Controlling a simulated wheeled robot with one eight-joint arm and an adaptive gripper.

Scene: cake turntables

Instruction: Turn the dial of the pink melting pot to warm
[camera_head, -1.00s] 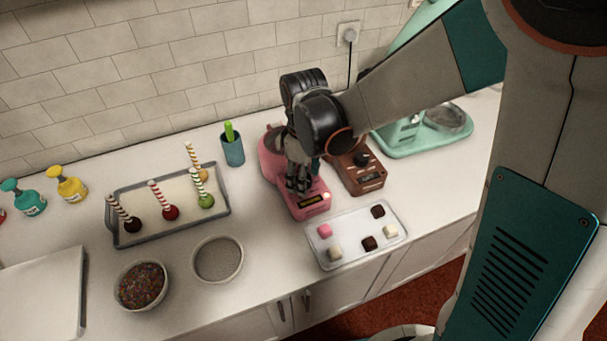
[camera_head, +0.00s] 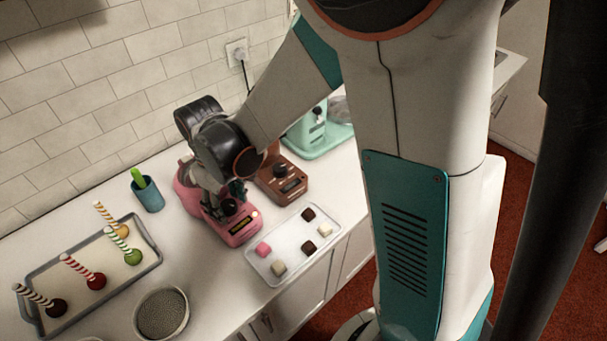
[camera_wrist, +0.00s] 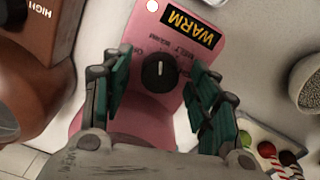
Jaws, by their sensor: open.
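The pink melting pot (camera_head: 186,190) stands on the counter, with its control base (camera_head: 240,236) toward the front edge. Its round black dial (camera_wrist: 160,74) shows in the wrist view, its white line toward the small printed labels on the display side. I cannot tell exactly which label it meets. The dial also shows in the head view (camera_head: 230,207). The display (camera_wrist: 190,26) reads WARM, and a small light (camera_wrist: 152,6) beside it looks white. My gripper (camera_wrist: 160,62) is open, with one finger on each side of the dial and apart from it.
A brown melting pot (camera_head: 282,182) stands close on the right. A tray of chocolates (camera_head: 293,240) lies in front. A tray of cake pops (camera_head: 70,265), a bowl (camera_head: 161,313) and a blue cup (camera_head: 147,195) are on the left. A mint-green appliance (camera_head: 318,138) stands behind.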

